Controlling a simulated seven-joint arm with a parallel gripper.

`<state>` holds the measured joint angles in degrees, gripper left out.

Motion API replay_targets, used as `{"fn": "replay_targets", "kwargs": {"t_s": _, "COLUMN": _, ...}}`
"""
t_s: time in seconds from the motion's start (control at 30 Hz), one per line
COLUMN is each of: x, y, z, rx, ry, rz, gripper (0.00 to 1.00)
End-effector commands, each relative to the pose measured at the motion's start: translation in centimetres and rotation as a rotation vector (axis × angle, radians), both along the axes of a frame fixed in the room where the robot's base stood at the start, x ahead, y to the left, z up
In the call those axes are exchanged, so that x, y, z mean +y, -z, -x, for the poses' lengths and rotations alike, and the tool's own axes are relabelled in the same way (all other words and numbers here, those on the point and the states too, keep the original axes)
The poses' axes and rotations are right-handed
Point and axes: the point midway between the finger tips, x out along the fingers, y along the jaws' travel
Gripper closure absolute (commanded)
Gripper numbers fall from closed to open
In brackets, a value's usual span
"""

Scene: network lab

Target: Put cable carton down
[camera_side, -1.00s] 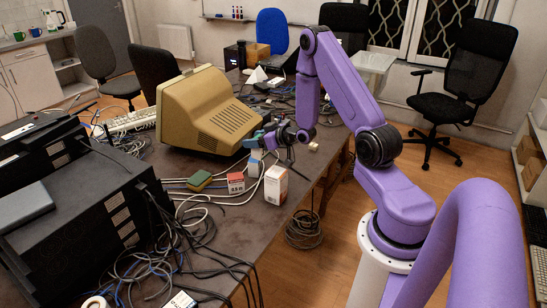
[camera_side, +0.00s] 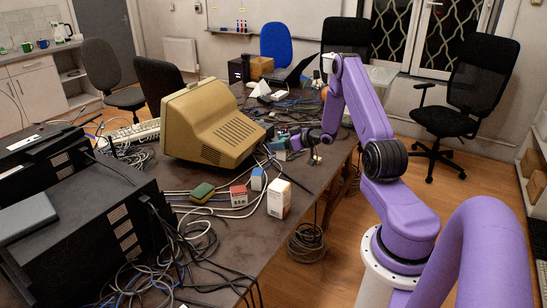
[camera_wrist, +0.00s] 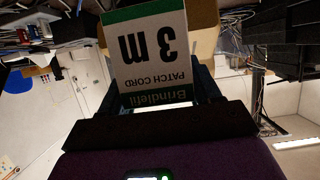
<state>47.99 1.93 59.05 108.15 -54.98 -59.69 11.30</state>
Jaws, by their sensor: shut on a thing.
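The cable carton (camera_wrist: 150,48) is white with green bands and reads "Patch cord 3 m"; its print is upside down in the wrist view. My gripper (camera_wrist: 155,88) is shut on it, with dark fingers at its two sides. In the side view my gripper (camera_side: 296,142) is to the right of the beige monitor, over the right part of the table. A small grey-green patch at its tip looks like the carton (camera_side: 279,149). I cannot tell whether the carton touches the table (camera_side: 315,177).
A blue-and-white box (camera_side: 258,179), a red-and-white box (camera_side: 239,196), a taller white carton (camera_side: 279,198) and a green sponge (camera_side: 202,191) stand nearer the camera. The beige monitor (camera_side: 212,125) is at left. Loose cables run between them. The table's right edge is close.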

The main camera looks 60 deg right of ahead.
Motion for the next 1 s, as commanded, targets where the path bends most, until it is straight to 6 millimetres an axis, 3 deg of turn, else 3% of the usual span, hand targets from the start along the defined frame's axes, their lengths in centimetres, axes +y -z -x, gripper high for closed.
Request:
{"fn": "replay_targets", "kwargs": {"t_s": 0.17, "x": -1.5, "y": 1.2, "z": -2.2, "rx": -0.001, "ry": -0.003, "rz": 0.002, "gripper": 0.72}}
{"fn": "replay_targets", "kwargs": {"t_s": 0.5, "x": -3.5, "y": 5.5, "z": -4.9, "rx": -0.001, "ry": -0.001, "rz": 0.001, "gripper": 0.72}}
{"fn": "replay_targets", "kwargs": {"t_s": 0.87, "x": -4.4, "y": 7.1, "z": -6.0, "rx": 0.000, "ry": -0.001, "rz": 0.001, "gripper": 0.72}}
{"fn": "replay_targets", "kwargs": {"t_s": 1.0, "x": -4.3, "y": 9.0, "z": -6.0, "rx": 0.001, "ry": -0.001, "rz": -0.001, "gripper": 0.72}}
